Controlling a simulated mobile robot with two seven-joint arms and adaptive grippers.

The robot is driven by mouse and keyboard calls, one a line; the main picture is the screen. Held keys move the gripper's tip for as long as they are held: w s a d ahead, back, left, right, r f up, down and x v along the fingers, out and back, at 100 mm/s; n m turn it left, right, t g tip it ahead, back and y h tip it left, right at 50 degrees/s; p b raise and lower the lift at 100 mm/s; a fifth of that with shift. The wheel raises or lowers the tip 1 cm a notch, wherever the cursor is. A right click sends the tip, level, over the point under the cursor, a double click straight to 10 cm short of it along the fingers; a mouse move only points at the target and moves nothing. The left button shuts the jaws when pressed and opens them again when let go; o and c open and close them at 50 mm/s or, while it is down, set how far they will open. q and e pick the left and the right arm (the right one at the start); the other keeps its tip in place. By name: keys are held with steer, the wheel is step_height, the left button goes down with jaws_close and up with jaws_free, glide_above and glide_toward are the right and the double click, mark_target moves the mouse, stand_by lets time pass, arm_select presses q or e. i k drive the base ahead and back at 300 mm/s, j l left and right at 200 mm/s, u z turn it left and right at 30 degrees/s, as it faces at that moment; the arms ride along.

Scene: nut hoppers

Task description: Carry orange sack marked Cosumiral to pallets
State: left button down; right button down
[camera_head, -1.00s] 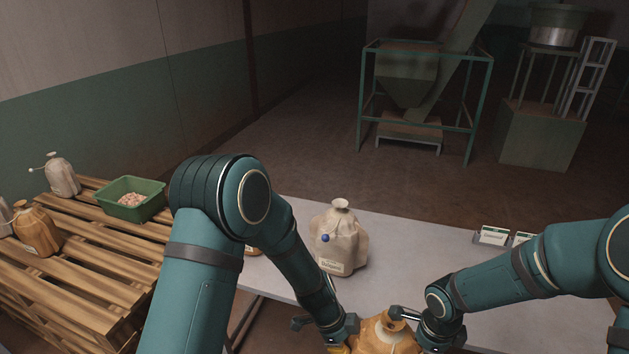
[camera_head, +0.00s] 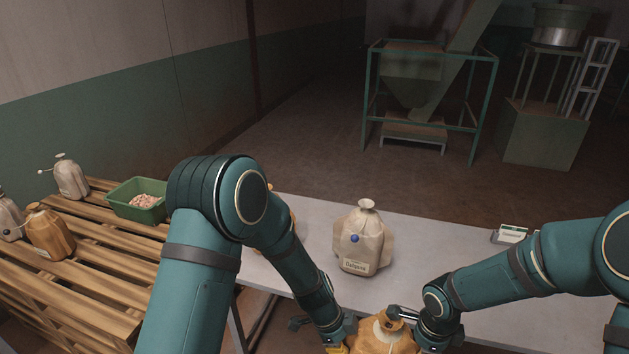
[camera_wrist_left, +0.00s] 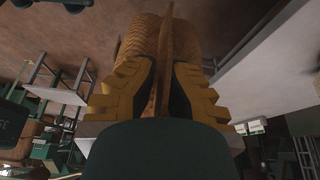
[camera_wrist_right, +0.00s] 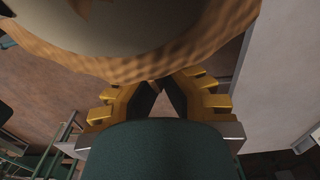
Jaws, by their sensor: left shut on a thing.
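An orange sack (camera_head: 378,336) is at the bottom of the head view, in front of the table; its lower part is cut off and I cannot read a name on it. My left gripper (camera_wrist_left: 165,75) is shut on a fold of this sack. My right gripper (camera_wrist_right: 158,84) is by the sack's upper part, its fingertips close together just below a rounded edge of the sack; I see nothing clear between them. The wooden pallets (camera_head: 70,292) are at the left, partly hidden by my left arm.
On the pallets stand another orange sack (camera_head: 48,233), pale sacks (camera_head: 70,177) and a green crate (camera_head: 124,203) of nuts. A pale sack (camera_head: 362,240) stands on the grey table (camera_head: 440,245). Label cards (camera_head: 510,235) lie at right. A hopper frame (camera_head: 430,100) stands behind on open floor.

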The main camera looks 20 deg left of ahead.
mark_target(108, 274)
steer(key=j, duration=0.7)
steer(key=k+j, duration=0.15)
steer(key=j, duration=1.3)
steer(key=k+j, duration=0.15)
steer(key=j, duration=1.25)
steer(key=k+z, duration=0.05)
